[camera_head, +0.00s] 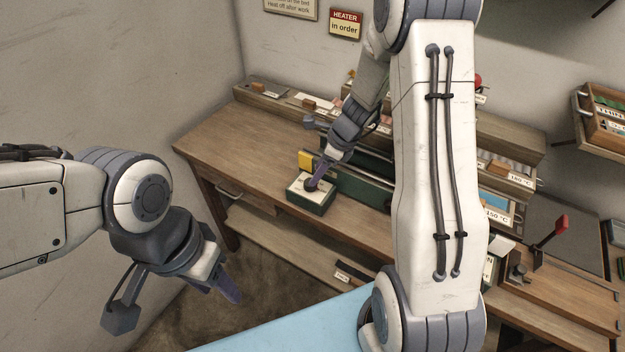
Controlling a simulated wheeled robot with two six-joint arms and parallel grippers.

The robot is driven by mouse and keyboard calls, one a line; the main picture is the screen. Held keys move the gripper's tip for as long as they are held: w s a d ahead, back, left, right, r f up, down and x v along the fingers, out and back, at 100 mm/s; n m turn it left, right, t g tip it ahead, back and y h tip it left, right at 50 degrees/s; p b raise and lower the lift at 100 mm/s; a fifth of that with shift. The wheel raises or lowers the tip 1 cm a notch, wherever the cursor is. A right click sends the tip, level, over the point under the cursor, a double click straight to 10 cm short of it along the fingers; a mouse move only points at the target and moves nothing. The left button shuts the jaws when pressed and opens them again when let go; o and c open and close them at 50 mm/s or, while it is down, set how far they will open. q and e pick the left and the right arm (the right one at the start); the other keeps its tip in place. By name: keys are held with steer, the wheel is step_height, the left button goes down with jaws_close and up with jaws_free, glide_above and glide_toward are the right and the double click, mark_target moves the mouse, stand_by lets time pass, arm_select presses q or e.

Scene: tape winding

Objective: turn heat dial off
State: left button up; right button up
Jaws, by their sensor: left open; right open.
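A small dark green box with a pale top (297,190) sits at the front edge of the wooden workbench. A dark round dial (311,185) is on its top; its setting is too small to read. My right gripper (316,177) is open and reaches down to the dial, with its fingertips at or just above it. The fingers partly hide the dial, and I cannot tell whether they touch it. My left gripper (229,287) is open and empty, low in front of the bench and well apart from the dial.
The wooden workbench (225,135) has clear top left of the box. A yellow block (305,160) is just behind the dial. A "HEATER in order" sign (345,24) hangs on the wall. A red-handled lever (551,232) stands at right. My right arm hides the bench's middle.

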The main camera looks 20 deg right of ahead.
steer(key=shift+x, duration=2.25)
jaws_close()
